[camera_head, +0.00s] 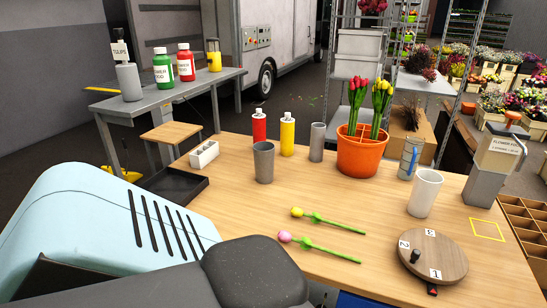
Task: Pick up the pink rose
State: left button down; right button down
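The pink flower (284,236) lies on the wooden table (385,205), its green stem running toward the lower right. A yellow flower (297,212) lies just behind it, roughly parallel, with its stem also to the right. The two flowers are apart. Neither of my grippers shows. A light blue and dark grey part, seemingly of my own arm, fills the lower left, in front of the pink flower's left side, and does not touch it as far as I can see.
An orange pot (360,152) of tulips stands at the back. A grey cup (264,162), red bottle (259,126), yellow bottle (287,134) and white cup (425,194) stand around. A round numbered wooden board (445,250) lies right of the stems. The table between flowers and pot is clear.

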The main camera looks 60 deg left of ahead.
aim_at(285, 235)
jog(key=u, duration=1.6)
